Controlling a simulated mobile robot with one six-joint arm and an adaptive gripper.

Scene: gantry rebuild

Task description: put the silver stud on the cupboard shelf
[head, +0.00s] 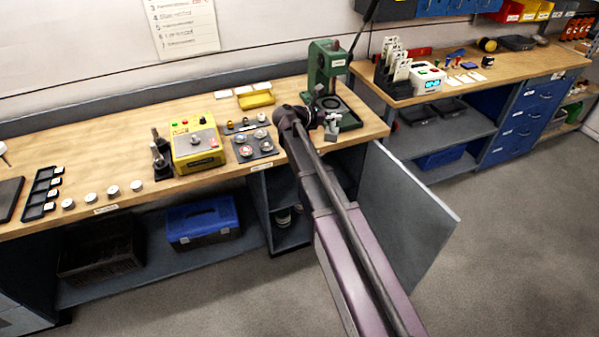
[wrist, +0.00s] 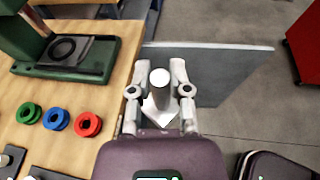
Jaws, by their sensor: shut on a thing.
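My gripper (wrist: 160,92) is shut on the silver stud (wrist: 160,78), a pale round-topped cylinder held upright between the two fingers. In the head view my gripper (head: 330,124) is over the right end of the long bench, in front of the green press, and the stud is too small there to make out. The cupboard (head: 257,205) is under that bench end, with its grey door (head: 415,220) swung open. Its shelf (head: 292,235) shows partly left of my arm, which hides the rest. In the wrist view the door (wrist: 220,75) stands just beyond the stud.
The green press (head: 322,68) stands behind my gripper. Red (wrist: 88,124), blue (wrist: 56,119) and green (wrist: 28,113) rings lie on the bench at left in the wrist view. A yellow box (head: 198,145) sits on the bench. The floor right of the door is open.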

